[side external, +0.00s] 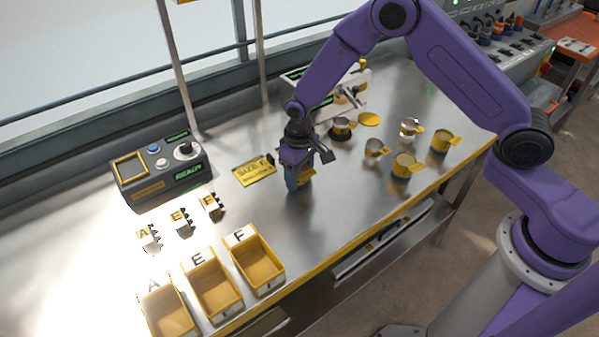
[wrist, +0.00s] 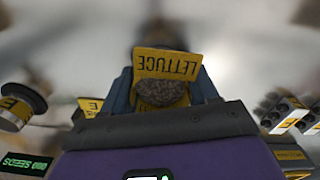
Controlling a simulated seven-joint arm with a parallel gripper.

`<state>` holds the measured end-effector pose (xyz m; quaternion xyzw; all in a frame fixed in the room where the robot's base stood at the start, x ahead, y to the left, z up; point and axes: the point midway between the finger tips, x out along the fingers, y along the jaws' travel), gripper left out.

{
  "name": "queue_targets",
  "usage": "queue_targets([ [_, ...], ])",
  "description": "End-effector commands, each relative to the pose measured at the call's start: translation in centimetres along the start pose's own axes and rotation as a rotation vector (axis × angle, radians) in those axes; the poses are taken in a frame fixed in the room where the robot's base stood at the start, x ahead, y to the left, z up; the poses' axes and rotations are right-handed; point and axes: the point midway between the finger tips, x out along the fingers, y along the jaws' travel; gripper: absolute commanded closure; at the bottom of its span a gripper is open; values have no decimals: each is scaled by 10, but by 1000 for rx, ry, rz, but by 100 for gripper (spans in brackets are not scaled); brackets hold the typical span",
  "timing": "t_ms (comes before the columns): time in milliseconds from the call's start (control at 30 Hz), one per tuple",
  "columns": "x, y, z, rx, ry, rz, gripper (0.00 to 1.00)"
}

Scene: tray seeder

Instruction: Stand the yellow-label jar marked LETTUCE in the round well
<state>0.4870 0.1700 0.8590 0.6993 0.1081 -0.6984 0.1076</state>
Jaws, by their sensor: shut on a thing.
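My gripper (side external: 297,188) points down over the middle of the bench and is shut. In the wrist view my gripper (wrist: 163,97) has a finger on each side of the jar marked LETTUCE. The LETTUCE jar's yellow label (wrist: 167,64) reads upside down, and dark grainy contents show beside it. In the side view the jar is mostly hidden by the fingers; a bit of yellow (side external: 308,179) shows beside them. I cannot tell whether it touches the bench. A dark round ring (side external: 341,134) with a cup-like thing in it lies behind my gripper; I cannot tell if it is the well.
Several yellow-tagged jars (side external: 404,166) stand to the right. A yellow SIZE plate (side external: 254,171) lies left of my gripper, near a control box (side external: 160,171). Small lettered blocks (side external: 183,221) and yellow bins (side external: 258,270) are front left. A white machine (side external: 354,86) stands behind.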

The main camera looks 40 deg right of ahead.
Motion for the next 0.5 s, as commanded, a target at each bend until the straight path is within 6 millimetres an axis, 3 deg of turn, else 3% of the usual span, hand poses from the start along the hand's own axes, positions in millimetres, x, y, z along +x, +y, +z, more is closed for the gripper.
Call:
queue_targets([
  [233,3,0,0,0,-1,0,75],
  [267,3,0,0,0,-1,0,32],
  [300,3,0,0,0,-1,0,19],
  [500,3,0,0,0,-1,0,16],
])
